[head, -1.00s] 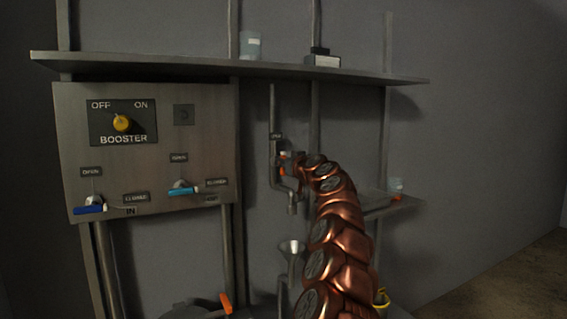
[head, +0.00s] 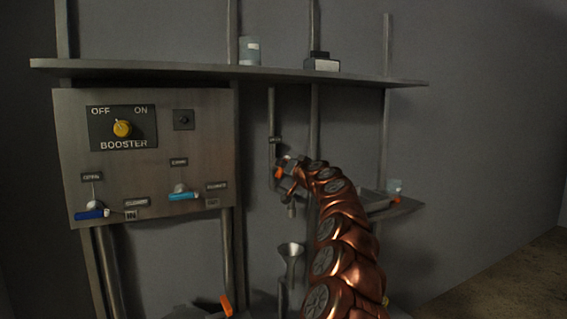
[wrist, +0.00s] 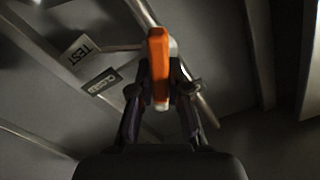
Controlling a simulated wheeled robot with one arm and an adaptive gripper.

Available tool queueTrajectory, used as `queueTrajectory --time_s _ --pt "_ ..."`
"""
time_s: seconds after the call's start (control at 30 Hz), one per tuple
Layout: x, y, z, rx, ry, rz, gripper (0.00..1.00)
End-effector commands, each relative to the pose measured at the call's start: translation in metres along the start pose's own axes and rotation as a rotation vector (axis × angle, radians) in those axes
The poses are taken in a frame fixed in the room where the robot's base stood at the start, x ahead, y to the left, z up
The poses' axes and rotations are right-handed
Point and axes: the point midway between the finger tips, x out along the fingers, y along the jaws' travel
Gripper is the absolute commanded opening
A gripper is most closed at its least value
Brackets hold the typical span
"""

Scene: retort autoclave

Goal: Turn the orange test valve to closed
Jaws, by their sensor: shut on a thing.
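The orange test valve handle (wrist: 159,62) stands between the two fingers of my gripper (wrist: 160,95) in the wrist view, and the fingers are shut on it. The "TEST" label (wrist: 82,48) and the "CLOSED" label (wrist: 101,81) are to the left of the handle there. In the head view a bit of the orange handle (head: 278,173) shows at the tip of my gripper (head: 286,168), in front of the thin vertical pipe (head: 271,110). My gripper and arm hide much of the valve body in the head view.
A control panel (head: 75,150) with a yellow booster knob (head: 122,128) and two blue-handled valves is at left. A shelf (head: 180,68) runs above. A funnel (head: 291,250) stands below my gripper. A small side shelf (head: 398,207) is at right. Another orange handle (head: 226,305) is low down.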

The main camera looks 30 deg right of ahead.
Motion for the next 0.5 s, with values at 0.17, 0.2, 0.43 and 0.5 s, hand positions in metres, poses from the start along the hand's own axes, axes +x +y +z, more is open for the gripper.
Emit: queueTrajectory --time_s 0.17,0.2,0.43,0.5 --pt "0.0000 0.0001 -0.0016 0.168 -0.002 0.000 0.00" --pt "0.0001 0.0001 -0.0014 0.207 -0.002 0.000 0.00" --pt "-0.0005 0.0020 -0.0029 0.427 0.002 0.000 0.00" --pt "-0.0006 0.0026 -0.0032 0.492 0.003 0.001 0.00"
